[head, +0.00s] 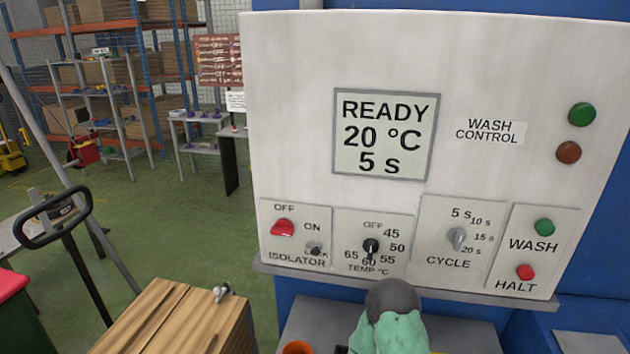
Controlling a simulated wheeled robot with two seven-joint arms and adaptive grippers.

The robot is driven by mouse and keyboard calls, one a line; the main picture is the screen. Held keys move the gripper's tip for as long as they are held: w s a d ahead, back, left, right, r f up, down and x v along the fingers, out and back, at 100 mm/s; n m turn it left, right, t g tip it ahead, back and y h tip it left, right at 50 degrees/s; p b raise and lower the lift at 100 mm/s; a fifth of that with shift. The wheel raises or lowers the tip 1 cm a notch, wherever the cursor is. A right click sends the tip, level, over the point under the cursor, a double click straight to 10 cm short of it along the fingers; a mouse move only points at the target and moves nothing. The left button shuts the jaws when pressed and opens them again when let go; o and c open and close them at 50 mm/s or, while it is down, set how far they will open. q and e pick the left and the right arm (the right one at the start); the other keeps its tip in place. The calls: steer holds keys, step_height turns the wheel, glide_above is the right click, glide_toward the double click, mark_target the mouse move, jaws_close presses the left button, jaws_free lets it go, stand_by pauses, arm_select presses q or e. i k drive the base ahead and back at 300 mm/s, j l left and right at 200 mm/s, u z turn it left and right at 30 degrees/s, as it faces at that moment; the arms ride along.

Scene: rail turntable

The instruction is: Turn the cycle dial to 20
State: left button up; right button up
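The cycle dial (457,238) is a small grey knob on the CYCLE plate (436,210), on the front of the white wash control panel (290,100). Marks for 5 s, 10 s, 15 s and 20 s run from its top round to its lower right. The knob's pointer is too small to read surely. The display (381,176) above reads READY, 20 °C, 5 s. Neither of my grippers shows in the head view, and nothing touches the dial.
Left of the dial are the temperature knob (371,248) and red isolator switch (283,228). Right are the green WASH (544,227) and red HALT (525,271) buttons. A dark rounded, mint-green thing (390,330) stands below the panel. A wooden box (170,325) is lower left.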

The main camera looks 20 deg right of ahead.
mark_target(455, 236)
steer(key=z, duration=1.65)
